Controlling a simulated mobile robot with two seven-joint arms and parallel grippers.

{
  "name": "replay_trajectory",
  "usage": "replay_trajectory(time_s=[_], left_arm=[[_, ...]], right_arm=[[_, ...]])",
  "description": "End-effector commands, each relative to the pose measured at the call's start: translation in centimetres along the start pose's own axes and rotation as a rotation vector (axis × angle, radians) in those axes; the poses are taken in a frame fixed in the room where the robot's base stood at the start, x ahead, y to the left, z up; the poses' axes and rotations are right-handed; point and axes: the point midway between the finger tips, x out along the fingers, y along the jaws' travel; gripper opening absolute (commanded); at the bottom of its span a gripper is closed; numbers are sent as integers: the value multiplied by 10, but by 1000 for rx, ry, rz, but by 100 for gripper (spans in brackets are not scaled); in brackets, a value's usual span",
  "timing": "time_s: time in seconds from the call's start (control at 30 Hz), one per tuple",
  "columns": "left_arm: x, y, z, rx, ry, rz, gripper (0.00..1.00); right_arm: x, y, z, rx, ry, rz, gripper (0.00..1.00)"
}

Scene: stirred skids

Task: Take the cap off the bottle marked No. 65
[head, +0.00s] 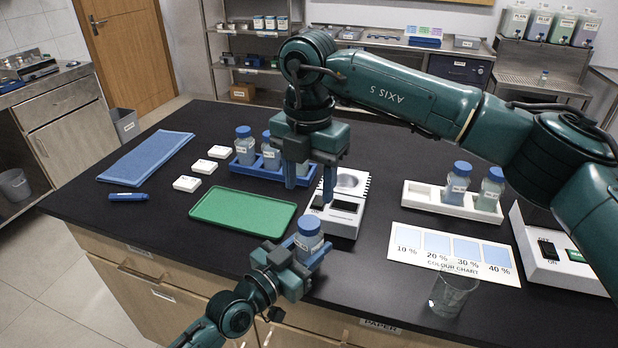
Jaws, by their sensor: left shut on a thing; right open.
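My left gripper (292,260) is shut on a bottle with a blue cap (309,225) near the front edge of the bench. The bottle looks upright and its cap is on. The number on its label is too small to read. My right gripper (309,184) is open, pointing down above and behind the held bottle, with its fingers apart and nothing between them. Other blue-capped bottles stand in a blue rack (245,157) partly hidden by my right gripper, and two more stand in a white rack (422,193) at the right.
A balance (345,212) stands just behind the held bottle. A green tray (243,212) lies to its left, a colour chart (455,262) and clear beaker (453,294) to its right. A blue mat (146,158), white boxes (187,183) and blue pen-like item (127,197) lie farther left.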

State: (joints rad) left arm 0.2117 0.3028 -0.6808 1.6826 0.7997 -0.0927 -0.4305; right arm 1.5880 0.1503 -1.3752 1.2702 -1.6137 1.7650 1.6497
Motion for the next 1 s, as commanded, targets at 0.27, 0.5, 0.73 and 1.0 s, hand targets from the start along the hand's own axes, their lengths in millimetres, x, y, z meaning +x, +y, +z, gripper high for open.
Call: replay_trajectory(time_s=[0.27, 0.5, 0.73, 1.0], left_arm=[[0, 0, 0, 0, -1, 0, 0], [0, 0, 0, 0, -1, 0, 0], [0, 0, 0, 0, -1, 0, 0], [0, 0, 0, 0, -1, 0, 0]], right_arm=[[5, 0, 0, 174, 0, 0, 54], [40, 0, 0, 178, 2, -2, 54], [70, 0, 0, 177, 1, -1, 54], [80, 0, 0, 176, -1, 0, 54]])
